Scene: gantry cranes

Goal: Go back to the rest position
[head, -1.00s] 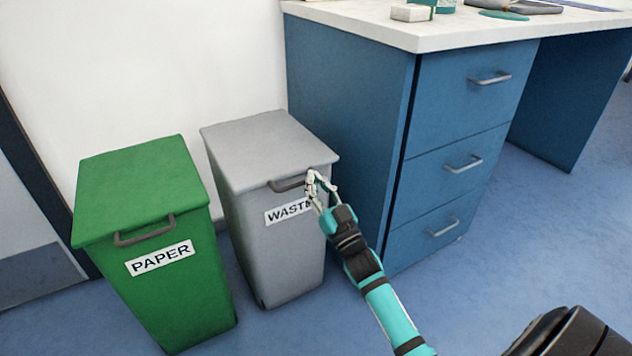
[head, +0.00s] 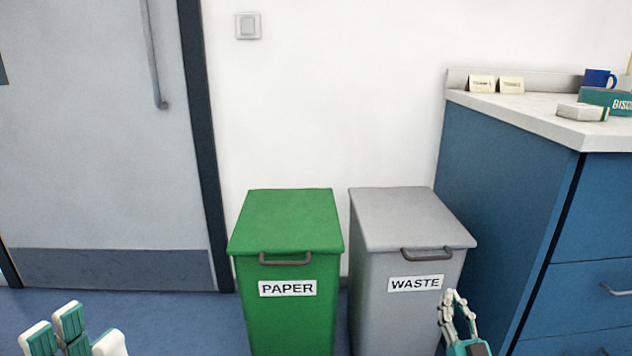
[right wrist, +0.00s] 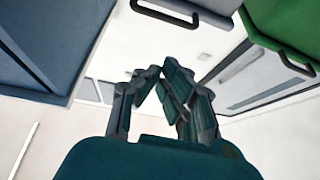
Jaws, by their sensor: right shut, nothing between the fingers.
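My right gripper (head: 456,298) is at the lower right of the head view, in front of the grey WASTE bin's right side. Its fingers are shut with nothing between them; they also show closed together in the right wrist view (right wrist: 160,82). My left gripper (head: 75,332) is at the bottom left of the head view, its pale and teal fingertips spread apart and empty. The rest of it is cut off by the frame's edge.
The grey WASTE bin (head: 412,222) and green PAPER bin (head: 290,222) stand with lids closed. A blue drawer cabinet (head: 500,190) is right of them. A grey door (head: 95,150) is at the left. Blue floor (head: 180,315) is clear near the door.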

